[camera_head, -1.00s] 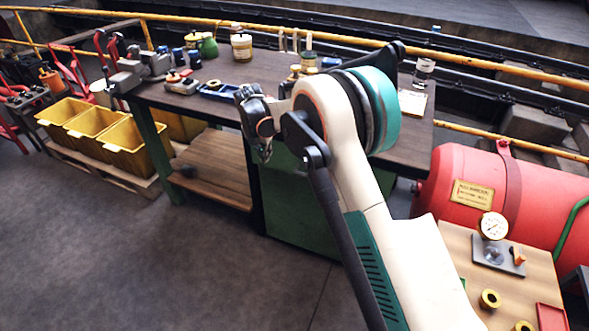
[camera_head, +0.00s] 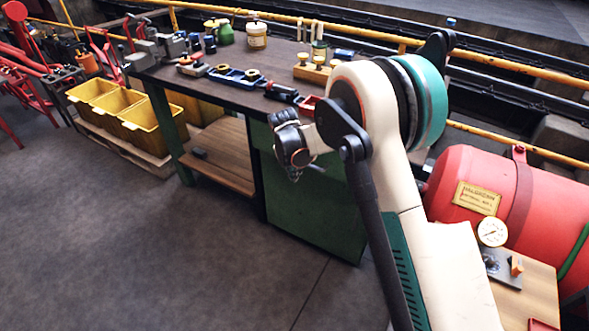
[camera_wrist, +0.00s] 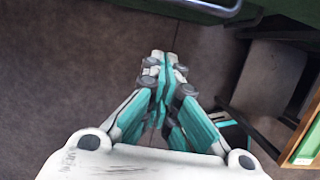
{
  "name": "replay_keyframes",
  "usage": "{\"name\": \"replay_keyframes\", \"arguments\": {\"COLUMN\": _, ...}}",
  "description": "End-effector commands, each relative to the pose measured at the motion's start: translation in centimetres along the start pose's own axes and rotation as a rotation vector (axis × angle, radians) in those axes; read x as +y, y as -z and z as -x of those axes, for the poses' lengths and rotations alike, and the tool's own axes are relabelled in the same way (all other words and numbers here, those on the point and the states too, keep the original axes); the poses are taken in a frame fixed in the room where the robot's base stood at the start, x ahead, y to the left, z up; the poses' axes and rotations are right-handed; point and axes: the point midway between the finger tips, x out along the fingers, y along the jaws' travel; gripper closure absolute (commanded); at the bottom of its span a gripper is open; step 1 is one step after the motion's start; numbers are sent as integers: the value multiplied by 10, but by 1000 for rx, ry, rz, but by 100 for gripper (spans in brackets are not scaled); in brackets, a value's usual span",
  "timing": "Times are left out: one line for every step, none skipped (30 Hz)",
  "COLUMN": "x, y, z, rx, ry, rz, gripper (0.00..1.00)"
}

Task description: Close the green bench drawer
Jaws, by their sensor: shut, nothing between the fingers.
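The bench's green cabinet (camera_head: 312,215) stands under the right part of the dark bench top (camera_head: 225,65) in the head view. Its drawer is mostly hidden behind my arm there, so I cannot tell how far it is open. In the wrist view, a green front (camera_wrist: 180,10) with a grey bar handle (camera_wrist: 222,9) shows at the top edge. My gripper (camera_wrist: 163,56) is shut and empty, and its fingertips appear below the green front with floor showing between. In the head view my gripper (camera_head: 294,176) hangs in front of the cabinet.
Tools and jars stand on the bench top. A wooden lower shelf (camera_head: 222,158) is left of the cabinet, and yellow bins (camera_head: 120,110) stand farther left. A red tank (camera_head: 480,200) and a small table (camera_head: 520,290) are at right. The floor in front is clear.

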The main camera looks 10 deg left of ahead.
Motion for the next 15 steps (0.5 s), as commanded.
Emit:
{"name": "replay_keyframes", "arguments": {"x": 0, "y": 1, "z": -14, "rx": 0, "ry": 0, "rz": 0, "gripper": 100}}
{"name": "replay_keyframes", "arguments": {"x": 0, "y": 1, "z": -20, "rx": 0, "ry": 0, "rz": 0, "gripper": 100}}
{"name": "replay_keyframes", "arguments": {"x": 0, "y": 1, "z": -27, "rx": 0, "ry": 0, "rz": 0, "gripper": 100}}
{"name": "replay_keyframes", "arguments": {"x": 0, "y": 1, "z": -32, "rx": 0, "ry": 0, "rz": 0, "gripper": 100}}
{"name": "replay_keyframes", "arguments": {"x": 0, "y": -5, "z": -31, "rx": -1, "ry": 0, "rz": -1, "gripper": 100}}
{"name": "replay_keyframes", "arguments": {"x": 0, "y": -12, "z": -30, "rx": 0, "ry": 0, "rz": -1, "gripper": 100}}
{"name": "replay_keyframes", "arguments": {"x": 0, "y": -17, "z": -31, "rx": 0, "ry": 0, "rz": -2, "gripper": 100}}
{"name": "replay_keyframes", "arguments": {"x": -1, "y": -21, "z": -31, "rx": 0, "ry": 1, "rz": -2, "gripper": 100}}
{"name": "replay_keyframes", "arguments": {"x": 0, "y": -26, "z": -31, "rx": 0, "ry": 1, "rz": -2, "gripper": 100}}
{"name": "replay_keyframes", "arguments": {"x": 0, "y": -28, "z": -31, "rx": 0, "ry": 1, "rz": -1, "gripper": 100}}
{"name": "replay_keyframes", "arguments": {"x": 0, "y": -31, "z": -31, "rx": 0, "ry": 0, "rz": 0, "gripper": 100}}
{"name": "replay_keyframes", "arguments": {"x": 0, "y": -34, "z": -30, "rx": 0, "ry": 0, "rz": 0, "gripper": 100}}
{"name": "replay_keyframes", "arguments": {"x": 0, "y": -35, "z": -30, "rx": 0, "ry": 0, "rz": 1, "gripper": 100}}
{"name": "replay_keyframes", "arguments": {"x": 0, "y": -37, "z": -30, "rx": 0, "ry": 0, "rz": 1, "gripper": 100}}
{"name": "replay_keyframes", "arguments": {"x": 0, "y": -38, "z": -30, "rx": 0, "ry": 0, "rz": 1, "gripper": 100}}
